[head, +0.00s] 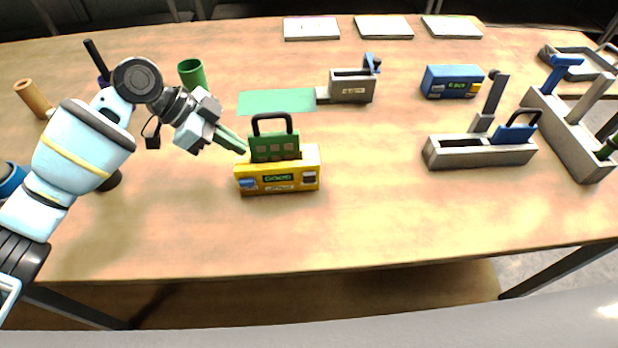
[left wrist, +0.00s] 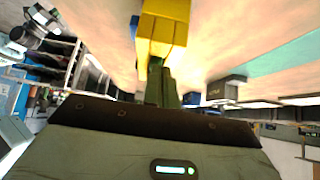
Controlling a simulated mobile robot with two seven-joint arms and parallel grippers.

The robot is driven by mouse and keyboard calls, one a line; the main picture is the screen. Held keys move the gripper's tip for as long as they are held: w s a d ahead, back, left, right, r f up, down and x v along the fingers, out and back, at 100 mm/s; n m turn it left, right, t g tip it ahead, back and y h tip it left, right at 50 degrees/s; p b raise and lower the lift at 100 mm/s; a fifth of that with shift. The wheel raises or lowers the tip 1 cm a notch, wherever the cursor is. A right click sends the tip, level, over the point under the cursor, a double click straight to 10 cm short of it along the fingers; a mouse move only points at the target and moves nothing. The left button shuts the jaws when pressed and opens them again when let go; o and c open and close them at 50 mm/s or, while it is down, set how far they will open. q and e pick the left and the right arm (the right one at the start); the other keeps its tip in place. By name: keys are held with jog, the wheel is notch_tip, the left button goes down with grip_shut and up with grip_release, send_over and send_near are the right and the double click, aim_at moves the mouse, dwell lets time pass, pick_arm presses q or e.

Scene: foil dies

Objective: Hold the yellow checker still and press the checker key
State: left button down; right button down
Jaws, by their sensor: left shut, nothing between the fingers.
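The yellow checker (head: 278,186) sits on the table. Its front face has a green display, a blue part (head: 248,184) at the left and a dark part (head: 309,177) at the right; I cannot tell which is the key. A green die (head: 275,147) with a black handle stands upright in its top. My left gripper (head: 241,147) is shut and empty, its green fingertips at the checker's left back corner; I cannot tell whether they touch. In the left wrist view the fingers (left wrist: 161,82) point at the yellow checker (left wrist: 166,28). My right gripper is not in view.
A green mat (head: 276,101) and a grey holder (head: 351,88) lie behind the checker. A blue checker (head: 452,82) and a grey tray (head: 478,152) with tools stand to the right. A green cup (head: 192,73) stands behind my left arm. The table in front of the yellow checker is clear.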

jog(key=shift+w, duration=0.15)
pick_arm(q)
jog(key=shift+f, duration=0.75)
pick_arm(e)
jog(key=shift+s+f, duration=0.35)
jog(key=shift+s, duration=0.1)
pick_arm(q)
jog(key=shift+s+f, duration=0.1)
jog(key=shift+f, duration=0.2)
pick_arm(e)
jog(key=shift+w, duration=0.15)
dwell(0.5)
